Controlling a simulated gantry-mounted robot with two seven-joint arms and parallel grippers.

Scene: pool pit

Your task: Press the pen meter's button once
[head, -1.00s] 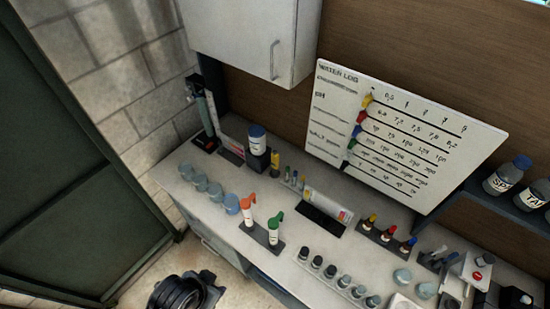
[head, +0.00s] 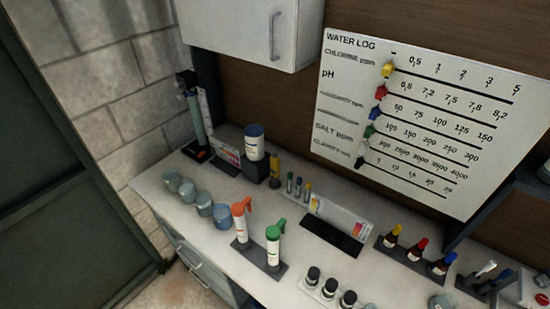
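I cannot tell for sure which thing is the pen meter, and I make out no button on a pen-shaped thing. A slim yellow and dark upright thing (head: 275,167) stands beside the blue-capped white bottle (head: 254,142) at the back of the counter. Small slim pieces (head: 481,273) stand in a dark holder near the right edge. A red round knob (head: 541,299) shows on a white device at the lower right corner, partly cut off. Neither of my grippers shows.
The pale counter (head: 215,259) holds orange and green-topped bottles (head: 257,235), several round tubs (head: 196,195), dropper bottles (head: 418,251) and black-capped vials (head: 330,288). A water log board (head: 420,120) is on the wall. A cabinet (head: 250,30) hangs above the back left.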

